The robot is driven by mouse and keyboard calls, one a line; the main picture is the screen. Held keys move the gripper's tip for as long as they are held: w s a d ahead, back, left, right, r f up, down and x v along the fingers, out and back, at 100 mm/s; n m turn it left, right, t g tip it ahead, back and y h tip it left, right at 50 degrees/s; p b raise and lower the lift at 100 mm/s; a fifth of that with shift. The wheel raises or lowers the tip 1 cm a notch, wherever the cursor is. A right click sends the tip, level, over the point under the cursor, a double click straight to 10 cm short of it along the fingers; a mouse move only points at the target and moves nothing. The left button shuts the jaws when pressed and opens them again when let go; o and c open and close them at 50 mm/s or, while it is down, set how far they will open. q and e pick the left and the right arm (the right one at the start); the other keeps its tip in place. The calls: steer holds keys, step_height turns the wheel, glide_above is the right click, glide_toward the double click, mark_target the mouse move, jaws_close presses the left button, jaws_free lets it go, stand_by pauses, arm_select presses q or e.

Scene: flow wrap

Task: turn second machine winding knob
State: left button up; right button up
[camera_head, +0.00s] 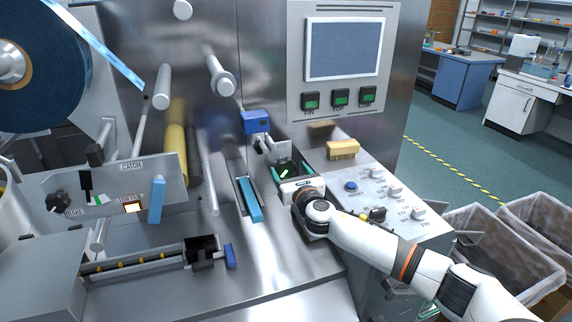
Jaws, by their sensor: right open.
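My right gripper (286,174) is open at the middle of the machine, with its white wrist coming in from the lower right. A dark round knob (284,173) with a pale mark shows at its fingers. The fingers are around or just over this knob; I cannot tell whether they touch it. The gripper and wrist hide part of the knob's surroundings. Another black knob (58,203) sits on the left panel by the BRAKE label, well away from the gripper. My left gripper is not in view.
A blue block (256,122) on a bracket stands just behind the gripper, and a blue handle (250,200) to its left. A control panel (352,205) with a blue button and several pale knobs lies to the right, under my arm. A screen (343,48) is above. Lined bins (510,255) stand at right.

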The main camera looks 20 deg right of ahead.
mark_target(289, 170)
steer(key=shift+w+a, duration=0.1)
steer(key=shift+w, duration=1.75)
steer(key=c, duration=1)
steer(key=shift+m, duration=0.4)
steer(key=m+b, duration=0.1)
steer(key=m, duration=0.3)
steer(key=shift+f+m, duration=0.1)
steer(key=shift+m, duration=0.3)
steer(key=m, duration=0.2)
steer(key=m+b, duration=0.1)
steer(key=m, duration=0.2)
steer(key=shift+d+f, duration=0.1)
steer(key=shift+d, duration=0.1)
steer(key=m+b, duration=0.1)
steer(key=m, duration=0.4)
steer(key=shift+f+m, duration=0.15)
steer(key=shift+m, duration=0.25)
steer(key=m, duration=0.5)
steer(key=shift+f+b, duration=0.1)
steer(key=shift+b, duration=0.25)
